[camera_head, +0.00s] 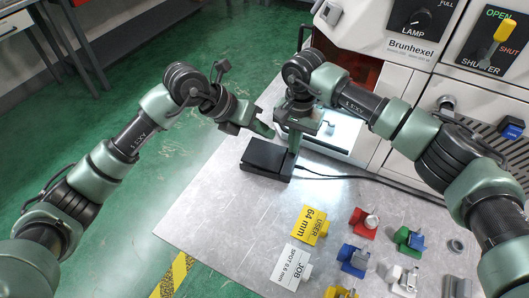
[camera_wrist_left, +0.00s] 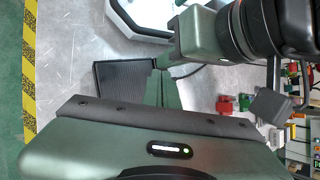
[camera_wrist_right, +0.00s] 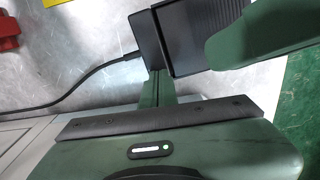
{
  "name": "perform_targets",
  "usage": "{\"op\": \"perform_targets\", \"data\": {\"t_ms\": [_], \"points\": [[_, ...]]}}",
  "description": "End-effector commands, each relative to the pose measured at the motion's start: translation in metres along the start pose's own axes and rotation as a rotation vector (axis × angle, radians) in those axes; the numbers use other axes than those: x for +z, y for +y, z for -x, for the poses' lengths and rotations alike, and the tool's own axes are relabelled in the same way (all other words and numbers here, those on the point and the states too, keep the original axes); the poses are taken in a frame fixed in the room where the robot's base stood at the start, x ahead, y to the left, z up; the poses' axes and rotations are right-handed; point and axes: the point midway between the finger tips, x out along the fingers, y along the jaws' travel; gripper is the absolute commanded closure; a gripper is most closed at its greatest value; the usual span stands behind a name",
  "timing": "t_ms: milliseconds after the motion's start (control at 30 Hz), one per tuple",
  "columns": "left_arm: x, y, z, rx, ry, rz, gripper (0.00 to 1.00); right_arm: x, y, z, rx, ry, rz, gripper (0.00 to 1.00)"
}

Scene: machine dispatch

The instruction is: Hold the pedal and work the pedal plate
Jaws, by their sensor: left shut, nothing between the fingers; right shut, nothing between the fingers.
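The black foot pedal (camera_head: 264,160) lies on the metal table, with a cable leaving it to the right. Its ribbed plate shows in the left wrist view (camera_wrist_left: 120,82) and in the right wrist view (camera_wrist_right: 200,30), where the smooth end block (camera_wrist_right: 146,36) sits beside it. My right gripper (camera_head: 293,150) is shut and empty, pointing down at the pedal's right end; I cannot tell whether it touches. My left gripper (camera_head: 270,132) is shut and empty, tilted above the plate and apparently apart from it. It partly covers the plate in the right wrist view.
A yellow 64 mm card (camera_head: 309,226) and a white job card (camera_head: 291,264) lie in front of the pedal. Several coloured fixtures (camera_head: 362,222) stand at the right. The machine (camera_head: 400,70) with lamp and shutter controls is behind. The black cable (camera_head: 350,178) crosses the table.

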Motion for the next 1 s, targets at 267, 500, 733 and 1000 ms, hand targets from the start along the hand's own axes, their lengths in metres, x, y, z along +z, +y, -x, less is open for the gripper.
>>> {"op": "perform_targets", "data": {"t_ms": [267,500,733,1000], "points": [[-0.001,0.0,-0.001,0.0,0.0,0.0,1.0,0.003,0.003,-0.009,0.012,-0.009,0.0,1.0],[-0.001,0.001,-0.001,0.0,0.0,0.0,1.0,0.003,0.003,-0.009,0.013,-0.009,0.0,1.0],[-0.001,0.001,-0.001,0.0,0.0,0.0,1.0,0.003,0.003,-0.009,0.013,-0.009,0.0,1.0],[0.013,-0.012,0.017,0.001,-0.005,-0.006,1.0,0.003,0.003,-0.009,0.012,-0.009,0.0,1.0]]}}
